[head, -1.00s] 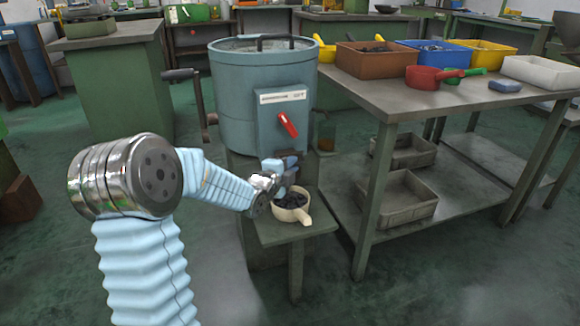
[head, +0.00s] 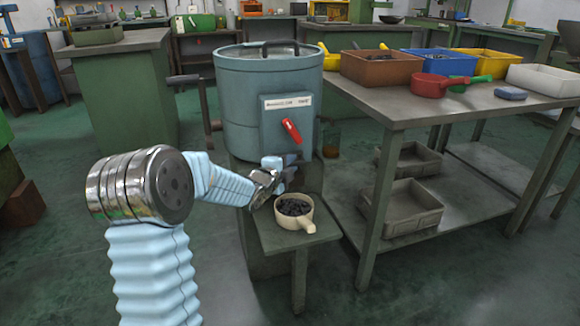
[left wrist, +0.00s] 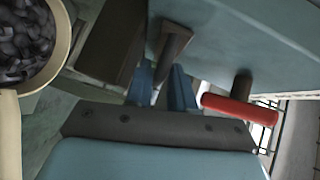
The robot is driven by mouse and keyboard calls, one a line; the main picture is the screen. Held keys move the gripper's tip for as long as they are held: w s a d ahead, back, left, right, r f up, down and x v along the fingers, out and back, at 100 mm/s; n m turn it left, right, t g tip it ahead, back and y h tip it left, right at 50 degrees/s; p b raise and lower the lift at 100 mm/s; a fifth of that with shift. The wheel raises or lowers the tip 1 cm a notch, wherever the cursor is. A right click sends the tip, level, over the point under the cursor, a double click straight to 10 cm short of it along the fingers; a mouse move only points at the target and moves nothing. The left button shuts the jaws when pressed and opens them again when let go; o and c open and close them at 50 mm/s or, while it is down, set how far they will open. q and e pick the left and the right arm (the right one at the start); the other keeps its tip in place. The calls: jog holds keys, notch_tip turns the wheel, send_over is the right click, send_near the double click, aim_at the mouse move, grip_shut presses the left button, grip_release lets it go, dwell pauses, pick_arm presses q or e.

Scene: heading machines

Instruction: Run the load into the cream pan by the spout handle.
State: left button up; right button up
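The cream pan (head: 309,224) stands upright on a small green stand below the blue-grey drum, its handle pointing to the lower right. It holds a heap of dark pieces (head: 294,207), which also show in the left wrist view (left wrist: 28,40). My left gripper (head: 279,172) is at the drum's lower front, behind and left of the pan. In the left wrist view its blue fingers (left wrist: 160,88) stand slightly apart. A dark bar (left wrist: 172,42), apparently the spout handle, lies in line with their gap; whether they clamp it is unclear. The spout is mostly hidden. My right gripper is not in view.
The drum (head: 262,95) carries a red lever (head: 291,130) above my gripper; a red grip (left wrist: 240,108) shows close beside the fingers. A metal workbench (head: 400,108) with bins and a red pan (head: 436,85) stands right. Open floor lies in front.

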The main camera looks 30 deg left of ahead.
pick_arm(q)
jog(key=s+d+r, duration=0.1)
jog(key=s+r, duration=0.1)
jog(key=s, duration=1.1)
jog(key=shift+s, duration=0.3)
